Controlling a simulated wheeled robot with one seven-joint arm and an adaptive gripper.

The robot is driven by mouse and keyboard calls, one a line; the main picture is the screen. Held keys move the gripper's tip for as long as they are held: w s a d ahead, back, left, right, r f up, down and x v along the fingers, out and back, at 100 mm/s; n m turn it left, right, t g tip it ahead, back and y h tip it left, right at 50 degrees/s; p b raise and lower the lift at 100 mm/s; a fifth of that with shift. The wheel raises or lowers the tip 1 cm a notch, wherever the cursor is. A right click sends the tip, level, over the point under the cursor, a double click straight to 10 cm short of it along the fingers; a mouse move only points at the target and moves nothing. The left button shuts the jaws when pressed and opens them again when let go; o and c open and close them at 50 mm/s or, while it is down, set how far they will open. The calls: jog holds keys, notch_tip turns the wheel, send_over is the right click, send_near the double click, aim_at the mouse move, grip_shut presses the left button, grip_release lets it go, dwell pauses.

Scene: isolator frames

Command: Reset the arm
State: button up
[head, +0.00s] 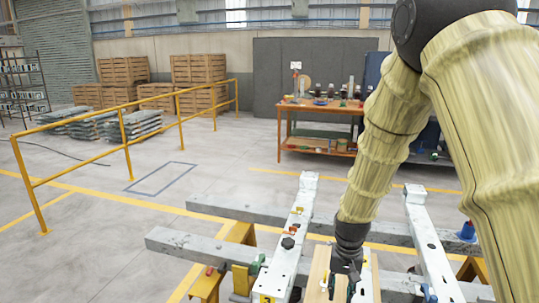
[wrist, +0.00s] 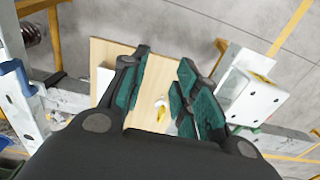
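My arm, in a pale yellow sleeve, reaches down from the upper right of the head view. My gripper (head: 345,283) is low in that view, over a light wooden board (head: 318,272) between two white beams. In the wrist view my gripper (wrist: 164,72) has its two green-padded fingers apart, with the board (wrist: 108,58) showing between and behind them. I see nothing held between the fingers. A small white and yellow item (wrist: 161,101) shows against the board between the fingers; I cannot tell what it is.
White beams (head: 291,243) and (head: 431,250) flank the board, lying across grey beams (head: 190,245) on yellow supports. A workbench (head: 318,144) with items stands behind. A yellow railing (head: 82,165) and crates (head: 122,72) are at the left. The floor between is clear.

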jog(key=s+d+f+n, duration=0.1)
jog(key=s+f, duration=0.6)
jog(key=f, duration=0.3)
jog(key=s+d+f, duration=0.1)
jog(key=s+f, duration=0.5)
jog(key=f, duration=0.4)
jog(key=s+f, duration=0.5)
jog(key=s, duration=0.6)
jog(key=s+d+f+n, duration=0.1)
jog(key=s+f, duration=0.3)
jog(key=s, duration=0.6)
jog(key=shift+s+f+n, duration=0.3)
jog(key=shift+s+f, duration=0.1)
